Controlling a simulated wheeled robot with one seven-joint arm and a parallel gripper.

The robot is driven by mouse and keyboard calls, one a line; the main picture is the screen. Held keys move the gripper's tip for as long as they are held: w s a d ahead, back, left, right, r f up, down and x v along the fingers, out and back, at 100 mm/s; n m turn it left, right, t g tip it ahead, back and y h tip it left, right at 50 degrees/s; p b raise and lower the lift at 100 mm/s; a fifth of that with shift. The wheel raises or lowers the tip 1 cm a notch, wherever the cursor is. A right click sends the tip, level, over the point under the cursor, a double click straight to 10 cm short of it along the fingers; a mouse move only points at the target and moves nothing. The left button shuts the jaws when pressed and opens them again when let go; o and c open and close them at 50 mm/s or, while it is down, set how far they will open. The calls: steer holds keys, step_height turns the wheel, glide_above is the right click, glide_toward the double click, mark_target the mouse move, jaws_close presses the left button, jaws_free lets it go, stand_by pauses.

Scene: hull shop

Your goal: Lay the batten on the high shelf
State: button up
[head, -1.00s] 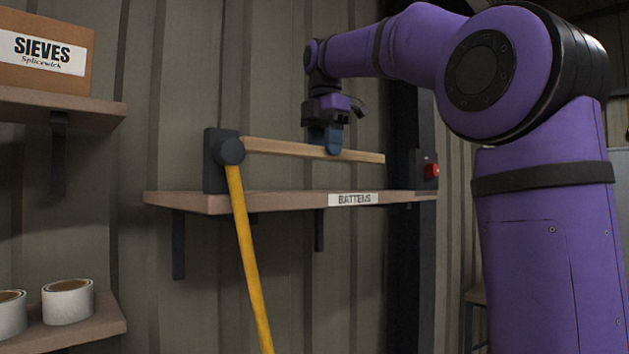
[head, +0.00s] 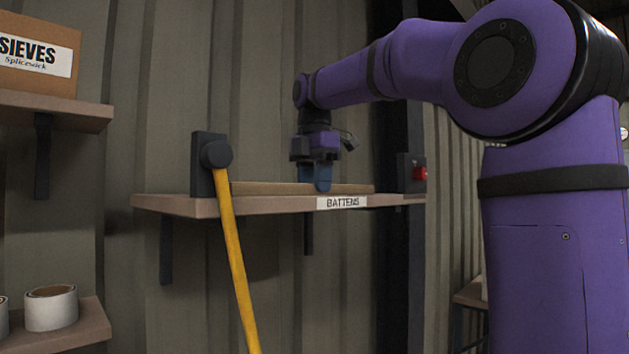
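The batten (head: 270,188) is a long, thin wooden strip. It lies level along the high shelf (head: 178,203), which carries a "BATTENS" label (head: 342,202), and looks to be down on its top or very close to it. My gripper (head: 316,178) is over the batten, right of its middle, with its blue fingers reaching down to it. The fingers look closed about the batten. Their tips are partly hidden, and a small gap under the batten cannot be ruled out.
A dark bracket (head: 207,150) with a yellow lever (head: 236,265) stands at the shelf's left end, in front of it. A dark box with a red button (head: 419,173) is at the right end. At left, shelves hold a "SIEVES" box (head: 38,50) and white rolls (head: 51,308).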

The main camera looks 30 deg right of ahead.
steer(key=o, duration=0.4)
steer(key=shift+c, duration=0.2)
steer(key=shift+r, duration=0.15)
steer(key=shift+r, duration=3.75)
